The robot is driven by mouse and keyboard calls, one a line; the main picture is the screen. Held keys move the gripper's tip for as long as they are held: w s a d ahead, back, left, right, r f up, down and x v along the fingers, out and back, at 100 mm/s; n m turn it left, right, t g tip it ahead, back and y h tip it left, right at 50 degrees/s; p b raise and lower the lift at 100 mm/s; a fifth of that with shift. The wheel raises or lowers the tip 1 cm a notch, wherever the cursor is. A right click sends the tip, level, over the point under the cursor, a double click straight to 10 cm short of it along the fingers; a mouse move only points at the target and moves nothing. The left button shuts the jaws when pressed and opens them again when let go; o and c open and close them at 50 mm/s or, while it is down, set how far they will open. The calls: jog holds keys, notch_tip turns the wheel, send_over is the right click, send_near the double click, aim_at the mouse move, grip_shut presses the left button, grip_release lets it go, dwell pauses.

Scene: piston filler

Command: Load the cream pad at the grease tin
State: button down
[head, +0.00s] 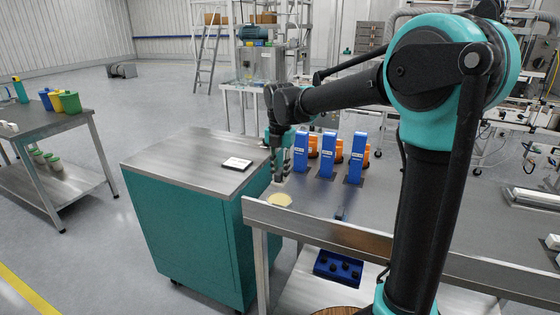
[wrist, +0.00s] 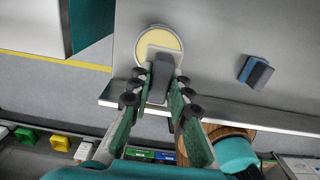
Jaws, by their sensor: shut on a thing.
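The grease tin (head: 280,199) is a low round tin with a pale yellow top, near the left end of the metal bench. In the wrist view the tin (wrist: 172,38) lies just beyond my fingertips. My gripper (head: 279,168) points down over the tin. In the wrist view my gripper (wrist: 160,82) is shut on a grey block with a paler end, which I take to be the cream pad (wrist: 158,84). The pad overlaps the tin's near part. Whether its underside touches the grease is hidden.
A dark and blue block (wrist: 255,72) lies right of the tin in the wrist view. Several blue upright units (head: 328,155) stand behind. A raised metal rail (head: 330,230) runs along the bench front. A teal cabinet (head: 190,225) stands at left.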

jog(key=shift+a+f, duration=0.15)
jog(key=shift+f, duration=2.95)
jog(key=shift+f, duration=0.55)
jog(key=shift+r, duration=0.1)
jog(key=shift+r, duration=3.45)
